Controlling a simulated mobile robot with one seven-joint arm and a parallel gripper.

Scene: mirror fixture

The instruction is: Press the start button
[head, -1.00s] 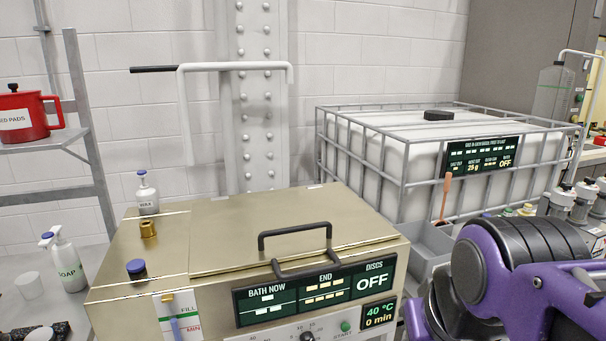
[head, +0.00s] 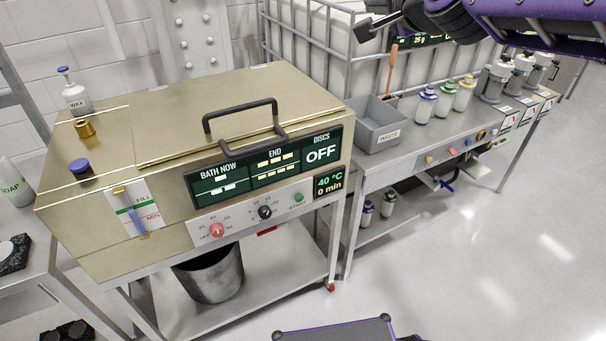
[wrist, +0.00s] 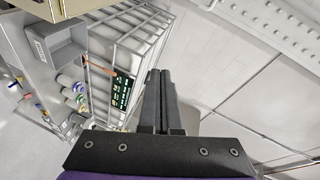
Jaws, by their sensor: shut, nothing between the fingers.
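The start button (head: 298,197) is a small green button on the front panel of the gold bath machine (head: 150,110), with a green START label below it. In the head view my purple arm reaches across the top right, well apart from the button.
A red knob (head: 217,230) is on the same panel, and a black handle (head: 240,115) stands on the lid. A grey waste bin (head: 378,135) and several bottles stand on the right bench. The caged tank (head: 300,45) is behind. Floor in front is open.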

